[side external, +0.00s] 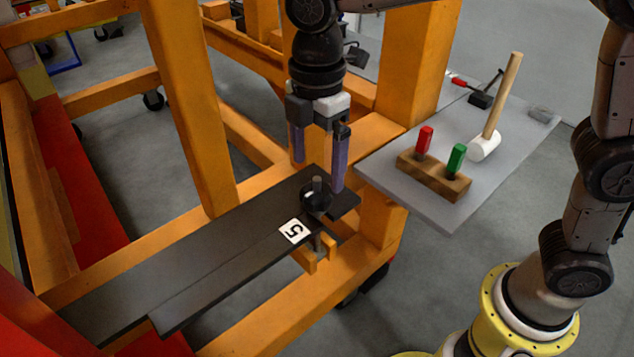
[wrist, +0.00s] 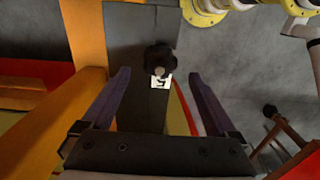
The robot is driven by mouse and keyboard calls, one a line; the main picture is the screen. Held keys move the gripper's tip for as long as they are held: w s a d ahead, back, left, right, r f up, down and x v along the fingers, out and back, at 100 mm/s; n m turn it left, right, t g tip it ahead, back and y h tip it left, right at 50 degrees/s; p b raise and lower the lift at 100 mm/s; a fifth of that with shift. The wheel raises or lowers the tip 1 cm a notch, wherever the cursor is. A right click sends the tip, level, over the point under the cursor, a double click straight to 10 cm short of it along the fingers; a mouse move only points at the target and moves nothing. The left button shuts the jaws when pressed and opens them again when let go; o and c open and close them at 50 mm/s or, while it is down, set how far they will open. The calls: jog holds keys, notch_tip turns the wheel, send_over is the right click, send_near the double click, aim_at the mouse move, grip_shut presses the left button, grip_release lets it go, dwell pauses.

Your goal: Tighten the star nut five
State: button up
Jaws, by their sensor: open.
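The star nut (side external: 316,197) is a black knob on a short grey threaded stud, on the right end of a dark plate (side external: 185,265). A white label (side external: 293,231) marked 5 lies beside it. In the wrist view the star nut (wrist: 159,59) is ahead of and between the fingers, with the label (wrist: 161,81) just below it. My gripper (side external: 318,176) is open and empty, pointing down over the plate's right end. In the wrist view my gripper (wrist: 157,78) shows both purple fingers wide apart. I cannot tell whether a finger touches the nut.
An orange frame (side external: 185,100) surrounds the plate, with a post close behind my gripper. A grey shelf (side external: 440,215) on the right bears a wooden block (side external: 433,176) with red and green handled tools, and a white-headed mallet (side external: 490,130).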

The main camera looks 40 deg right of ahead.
aim_at(317, 175)
jog(key=shift+f, duration=2.6)
jog(key=c, duration=1.4)
